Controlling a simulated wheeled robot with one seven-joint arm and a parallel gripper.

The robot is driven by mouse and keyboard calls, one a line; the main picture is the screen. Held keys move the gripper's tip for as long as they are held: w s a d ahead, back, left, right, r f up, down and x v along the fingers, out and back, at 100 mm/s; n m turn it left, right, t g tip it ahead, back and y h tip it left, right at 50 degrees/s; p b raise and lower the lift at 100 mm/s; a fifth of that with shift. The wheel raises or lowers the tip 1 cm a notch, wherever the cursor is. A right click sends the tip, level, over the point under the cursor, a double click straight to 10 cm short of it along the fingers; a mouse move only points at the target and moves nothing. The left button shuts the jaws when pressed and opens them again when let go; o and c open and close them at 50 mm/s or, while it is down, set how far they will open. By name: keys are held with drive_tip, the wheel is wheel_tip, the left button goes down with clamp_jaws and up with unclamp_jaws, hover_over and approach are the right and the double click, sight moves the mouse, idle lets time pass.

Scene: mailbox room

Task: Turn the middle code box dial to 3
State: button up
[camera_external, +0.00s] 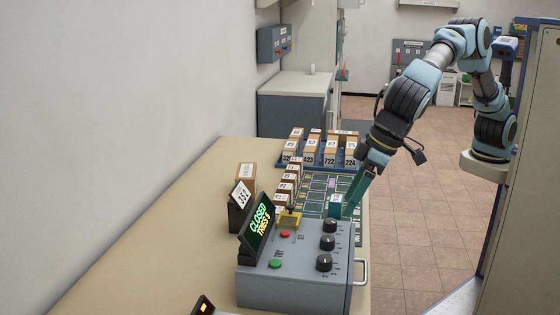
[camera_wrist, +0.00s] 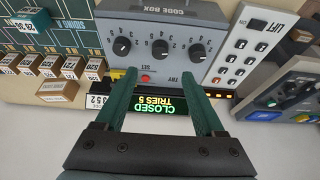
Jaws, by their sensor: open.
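The grey code box (camera_external: 292,288) stands on the near end of the table, with three black dials in a row. The middle dial (camera_external: 327,242) is between the other two; it also shows in the wrist view (camera_wrist: 160,48), where its exact setting is too small to read. The lit display (camera_wrist: 158,103) reads CLOSED, TRIES 5. A sign beside it reads 352 (camera_external: 241,194). My gripper (camera_external: 352,205) has long green fingers and hangs above the table beyond the dials. In the wrist view the open, empty fingers (camera_wrist: 161,76) point towards the dials without touching them.
Green (camera_external: 275,264) and red (camera_external: 285,234) buttons sit on the box, with a yellow-based switch (camera_external: 290,217) behind. Several numbered parcels (camera_external: 330,155) stand farther back on the table. A keypad panel marked LIFT (camera_wrist: 240,50) is beside the box in the wrist view.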

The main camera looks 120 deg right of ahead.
sight(328, 238)
drive_tip(key=p+x, duration=0.3)
drive_tip(key=x, duration=0.7)
drive_tip(key=shift+f, duration=0.2)
clamp_jaws()
